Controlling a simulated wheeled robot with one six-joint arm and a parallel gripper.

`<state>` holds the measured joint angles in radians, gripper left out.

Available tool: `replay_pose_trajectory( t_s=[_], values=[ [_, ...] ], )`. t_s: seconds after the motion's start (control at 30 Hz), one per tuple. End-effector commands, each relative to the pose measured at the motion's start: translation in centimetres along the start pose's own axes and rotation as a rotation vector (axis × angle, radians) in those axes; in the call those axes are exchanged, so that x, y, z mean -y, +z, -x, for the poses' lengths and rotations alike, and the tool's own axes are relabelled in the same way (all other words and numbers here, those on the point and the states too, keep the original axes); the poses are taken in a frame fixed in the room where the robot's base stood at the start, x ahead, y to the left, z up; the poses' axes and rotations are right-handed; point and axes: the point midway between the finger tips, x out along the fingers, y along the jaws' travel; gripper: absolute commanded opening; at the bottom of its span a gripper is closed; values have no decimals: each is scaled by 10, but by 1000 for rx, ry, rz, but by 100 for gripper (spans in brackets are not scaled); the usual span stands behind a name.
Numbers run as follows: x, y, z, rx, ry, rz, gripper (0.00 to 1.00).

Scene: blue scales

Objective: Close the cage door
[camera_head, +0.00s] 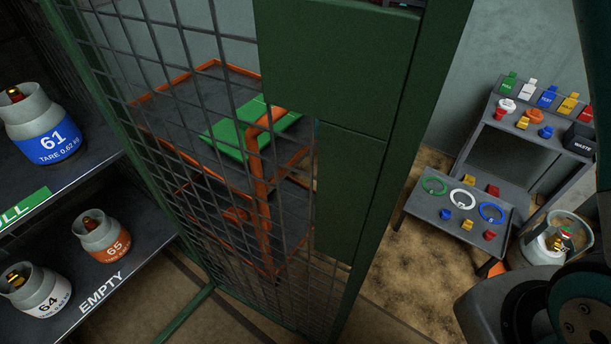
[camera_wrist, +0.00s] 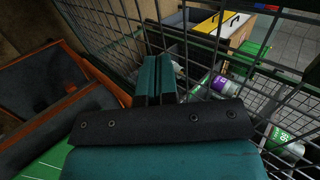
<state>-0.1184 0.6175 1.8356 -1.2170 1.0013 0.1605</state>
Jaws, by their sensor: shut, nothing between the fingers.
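The cage door (camera_head: 345,190) is a dark green frame with wire mesh and solid green plates. It stands across the middle of the head view, beside the shelves on the left. In the wrist view, wire mesh (camera_wrist: 115,30) runs behind and to the right of my gripper (camera_wrist: 156,62). My gripper's teal fingers are together and empty, pointing towards the mesh. Whether they touch it cannot be told. My gripper is outside the head view.
Gas cylinders (camera_head: 42,125) stand on shelves at left, marked FULL and EMPTY. An orange-edged cart (camera_head: 165,105) with a green panel shows through the mesh; it is left in the wrist view (camera_wrist: 60,110).

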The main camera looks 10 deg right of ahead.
Motion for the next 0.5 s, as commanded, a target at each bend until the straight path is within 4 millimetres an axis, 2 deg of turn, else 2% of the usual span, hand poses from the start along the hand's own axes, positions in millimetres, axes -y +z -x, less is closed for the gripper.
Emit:
replay_pose_trajectory(
  t_s=[0.03, 0.2, 0.3, 0.5],
  values=[
    [-1, 0, -14, 3, -2, 1, 0],
    [-1, 1, -48, 2, -1, -1, 0],
    [12, 1, -58, -1, 1, 0, 0],
    [24, 1, -70, -5, 1, -3, 0]
  ],
)
